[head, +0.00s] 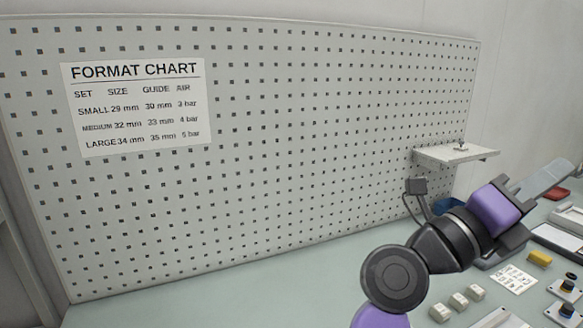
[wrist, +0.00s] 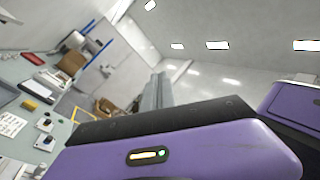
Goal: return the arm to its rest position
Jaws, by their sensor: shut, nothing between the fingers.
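My arm reaches in from the bottom of the head view, with purple and dark grey links, and extends up to the right. My gripper (head: 552,178) is at its end, near the right edge of the head view, raised above the bench and pointing up and to the right. Its grey fingers are together and hold nothing. In the wrist view, the gripper's grey fingers (wrist: 156,92) show beyond the purple housing and point out over open floor. Part of the bench behind the arm is hidden.
A pegboard (head: 300,130) with a format chart (head: 135,106) stands behind the bench (head: 260,295). A small shelf (head: 455,155) juts from it near the arm. White blocks (head: 458,302), a yellow block (head: 539,258) and a red tray (head: 557,194) lie on the right; the bench's left is clear.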

